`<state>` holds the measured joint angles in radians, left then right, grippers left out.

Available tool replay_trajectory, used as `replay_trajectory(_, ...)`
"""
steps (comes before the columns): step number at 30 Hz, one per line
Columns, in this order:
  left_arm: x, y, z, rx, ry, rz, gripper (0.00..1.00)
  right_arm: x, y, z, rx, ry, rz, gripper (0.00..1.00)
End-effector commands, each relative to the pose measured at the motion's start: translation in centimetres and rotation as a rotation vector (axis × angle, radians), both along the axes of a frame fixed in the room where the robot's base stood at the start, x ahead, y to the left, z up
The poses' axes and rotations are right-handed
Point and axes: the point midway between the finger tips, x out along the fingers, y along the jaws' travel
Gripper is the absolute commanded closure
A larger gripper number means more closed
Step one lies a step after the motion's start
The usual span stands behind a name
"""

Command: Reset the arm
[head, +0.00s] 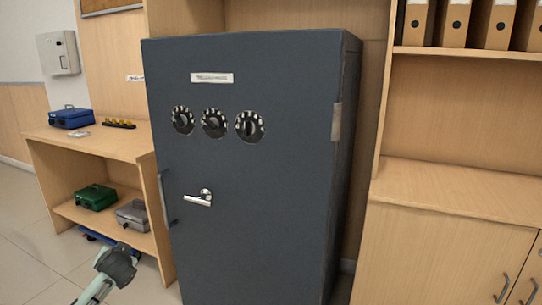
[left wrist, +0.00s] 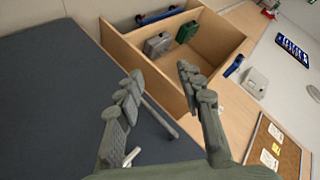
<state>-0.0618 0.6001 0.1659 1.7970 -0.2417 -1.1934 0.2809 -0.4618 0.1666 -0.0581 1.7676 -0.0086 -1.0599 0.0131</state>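My left gripper (head: 122,254) shows at the lower left of the head view, in front of the low wooden shelf and left of the safe. In the left wrist view the left gripper (left wrist: 160,84) has its two fingers spread apart with nothing between them. My right gripper is in neither view. The tall dark grey safe (head: 250,190) stands shut, with three black dials (head: 213,123), a silver lever handle (head: 199,198) and a vertical pull bar (head: 163,199). In the left wrist view the safe (left wrist: 45,105) fills the left side.
The wooden shelf unit (head: 88,143) holds a blue cash box (head: 72,118) on top, with a green box (head: 96,197) and a grey box (head: 133,214) below. A wooden cabinet (head: 450,245) with binders (head: 455,24) above stands at right. Open floor (head: 25,225) lies at left.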

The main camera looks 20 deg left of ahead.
Motion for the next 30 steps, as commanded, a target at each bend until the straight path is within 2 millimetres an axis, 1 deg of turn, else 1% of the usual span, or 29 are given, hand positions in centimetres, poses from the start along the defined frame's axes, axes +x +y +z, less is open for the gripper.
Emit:
replay_trajectory(1, -1.5, -1.5, -3.8, -0.013, 0.088, -0.055, 0.62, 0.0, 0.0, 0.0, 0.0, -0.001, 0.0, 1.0)
replay_trajectory(2, -2.3, -2.5, -5.7, -0.021, 0.134, -0.087, 0.62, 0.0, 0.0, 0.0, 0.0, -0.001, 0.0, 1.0)
replay_trajectory(3, -3.6, -3.6, -8.2, -0.032, 0.192, -0.128, 0.62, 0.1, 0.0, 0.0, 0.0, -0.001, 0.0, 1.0)
replay_trajectory(5, -5.5, -5.3, -11.5, -0.051, 0.27, -0.185, 0.62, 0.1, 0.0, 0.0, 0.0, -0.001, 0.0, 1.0)
replay_trajectory(6, -6.7, -6.2, -13.3, -0.065, 0.316, -0.216, 0.62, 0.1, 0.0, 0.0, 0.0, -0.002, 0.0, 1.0)
replay_trajectory(8, -8.5, -7.6, -15.7, -0.082, 0.374, -0.26, 0.62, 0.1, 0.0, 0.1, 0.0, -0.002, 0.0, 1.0)
replay_trajectory(9, -9.7, -8.3, -17.1, -0.093, 0.41, -0.285, 0.62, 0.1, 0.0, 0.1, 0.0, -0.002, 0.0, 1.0)
replay_trajectory(12, -12.7, -10.1, -20.2, -0.122, 0.489, -0.34, 0.62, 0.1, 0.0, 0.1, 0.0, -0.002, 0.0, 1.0)
replay_trajectory(17, -17.2, -12.7, -24.1, -0.166, 0.596, -0.416, 0.62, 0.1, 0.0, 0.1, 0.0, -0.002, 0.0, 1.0)
replay_trajectory(18, -18.4, -13.3, -24.9, -0.178, 0.62, -0.434, 0.62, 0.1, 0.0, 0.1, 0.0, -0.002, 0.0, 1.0)
replay_trajectory(23, -19.4, -19.5, -27.5, -0.32, 0.578, -0.411, 0.62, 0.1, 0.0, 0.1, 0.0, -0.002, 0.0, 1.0)
replay_trajectory(24, -19.7, -21.1, -28.1, -0.355, 0.569, -0.404, 0.62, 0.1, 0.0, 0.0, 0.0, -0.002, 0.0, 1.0)
replay_trajectory(30, -20.6, -28.9, -30.0, -0.519, 0.523, -0.374, 0.62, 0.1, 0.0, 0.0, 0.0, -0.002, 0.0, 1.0)
